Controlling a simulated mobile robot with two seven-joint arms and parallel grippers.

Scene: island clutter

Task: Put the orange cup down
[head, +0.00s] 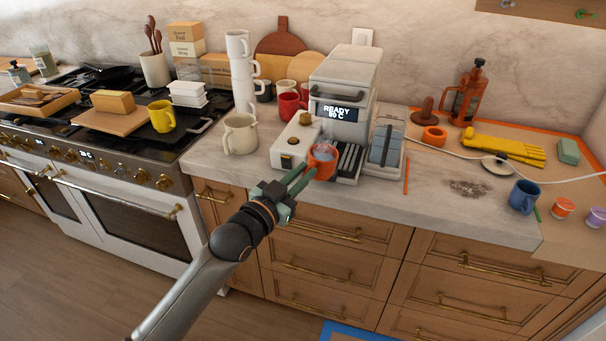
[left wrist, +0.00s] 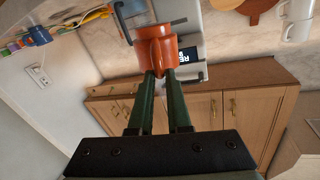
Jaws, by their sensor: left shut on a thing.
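The orange cup (head: 324,168) is at the front of the coffee machine (head: 343,88), by the slatted drip tray (head: 349,160). It looks upright, and a pale bluish-grey surface shows inside it. I cannot tell whether its base touches the tray. My left gripper (head: 309,174) reaches in from the lower left, with its green fingers shut on the near side of the cup. In the left wrist view the cup (left wrist: 156,46) sits between the fingertips (left wrist: 162,74). The coffee machine's display reads "READY" with a temperature. My right gripper is not in view.
A cream mug (head: 240,134) and a stack of white cups (head: 241,70) stand left of the machine. Red mugs (head: 289,106) are behind.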

